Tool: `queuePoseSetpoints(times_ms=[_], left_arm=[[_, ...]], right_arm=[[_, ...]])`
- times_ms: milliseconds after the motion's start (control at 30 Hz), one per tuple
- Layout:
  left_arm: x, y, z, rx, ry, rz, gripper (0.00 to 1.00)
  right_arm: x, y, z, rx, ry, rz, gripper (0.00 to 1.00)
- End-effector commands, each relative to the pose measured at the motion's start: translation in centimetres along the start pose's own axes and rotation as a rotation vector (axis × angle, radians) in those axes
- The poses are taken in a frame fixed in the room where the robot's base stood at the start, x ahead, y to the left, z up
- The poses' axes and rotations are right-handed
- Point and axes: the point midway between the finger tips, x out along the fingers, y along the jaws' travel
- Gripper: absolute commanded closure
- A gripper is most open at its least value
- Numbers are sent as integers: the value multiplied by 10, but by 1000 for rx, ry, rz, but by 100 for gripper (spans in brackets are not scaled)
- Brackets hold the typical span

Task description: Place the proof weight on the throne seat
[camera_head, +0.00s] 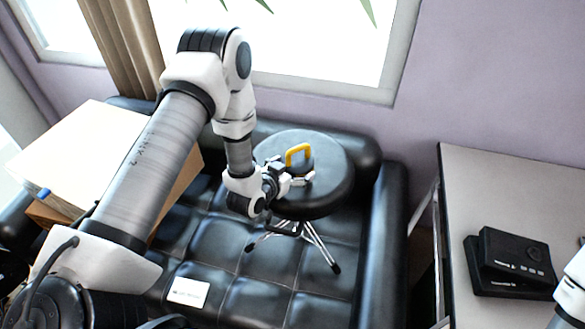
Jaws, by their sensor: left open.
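The throne seat (335,185) is a round black padded drum stool on thin chrome legs. The proof weight shows as a yellow handle loop (298,149) above the seat top; its lower part is hidden or too small to make out. My left gripper (303,179) is open, low over the near side of the seat, just in front of and below the yellow loop. I cannot tell whether its fingers touch the weight or the seat. My right gripper is out of view; only a piece of my right arm shows at the right edge.
The stool stands on a black tufted leather sofa (389,240). A white card (188,292) lies on its front cushion. A cream box (85,150) is at the left, partly behind my left arm. A grey table (460,200) with black devices (512,258) is at the right.

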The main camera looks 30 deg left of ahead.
Motion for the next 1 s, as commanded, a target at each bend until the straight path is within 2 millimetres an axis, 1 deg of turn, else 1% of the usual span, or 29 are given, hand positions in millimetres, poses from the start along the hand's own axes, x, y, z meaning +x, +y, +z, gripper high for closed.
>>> queuePoseSetpoints(times_ms=[67,167,267,400,533,633,767,833,867,967,1000], left_arm=[[-2,0,-1,0,0,0,0],[-14,-1,0,-3,-1,-2,0],[-35,0,1,-5,-1,-1,0],[-73,-1,2,-6,-3,-2,0],[-102,-1,1,-6,-2,-2,0],[-115,0,0,-3,0,-2,0],[-121,0,0,0,-2,1,0],[-120,5,11,-1,-45,13,0],[-120,9,21,-2,-88,21,0],[-129,31,85,-16,-344,61,0],[-139,40,118,-26,-482,69,0]], right_arm=[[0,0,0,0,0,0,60],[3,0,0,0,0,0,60],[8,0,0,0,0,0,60],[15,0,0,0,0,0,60],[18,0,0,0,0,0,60],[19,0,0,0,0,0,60],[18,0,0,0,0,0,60],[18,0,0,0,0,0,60],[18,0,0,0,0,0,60],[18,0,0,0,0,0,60],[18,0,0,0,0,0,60]])
